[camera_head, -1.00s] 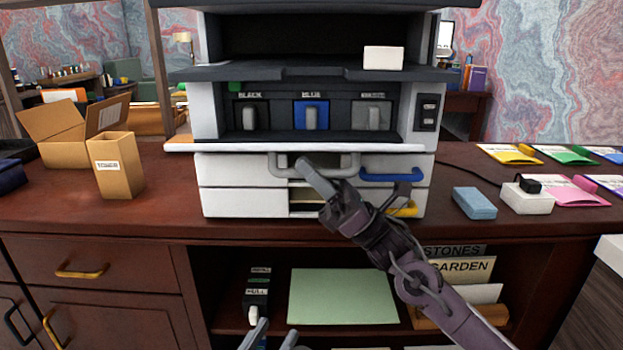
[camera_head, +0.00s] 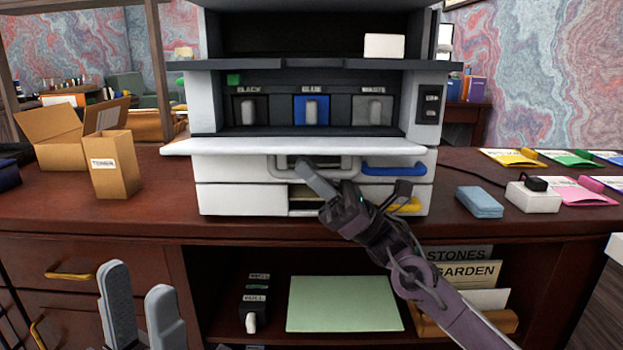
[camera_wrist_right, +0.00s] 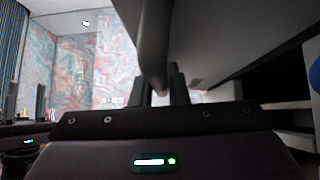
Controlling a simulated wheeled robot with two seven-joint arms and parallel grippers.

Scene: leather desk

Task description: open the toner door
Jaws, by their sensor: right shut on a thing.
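The printer's white toner door (camera_head: 220,147) lies folded down, about level, at the front of the printer. Behind it, toner slots marked black (camera_head: 250,111), blue (camera_head: 311,109) and waste (camera_head: 373,110) are exposed. A grey handle (camera_head: 277,170) hangs under the door. My right gripper (camera_head: 312,176) is shut on this handle. The wrist view shows the grey handle bar (camera_wrist_right: 154,45) running down between the fingers (camera_wrist_right: 160,92). My left gripper (camera_head: 138,278) is open and empty, low at the left before the desk drawers.
A toner box (camera_head: 116,165) and an open carton (camera_head: 60,135) stand left of the printer. A blue block (camera_head: 480,202), a white block (camera_head: 530,196) and coloured folders (camera_head: 510,157) lie at right. A blue handle (camera_head: 392,169) is beside my right gripper.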

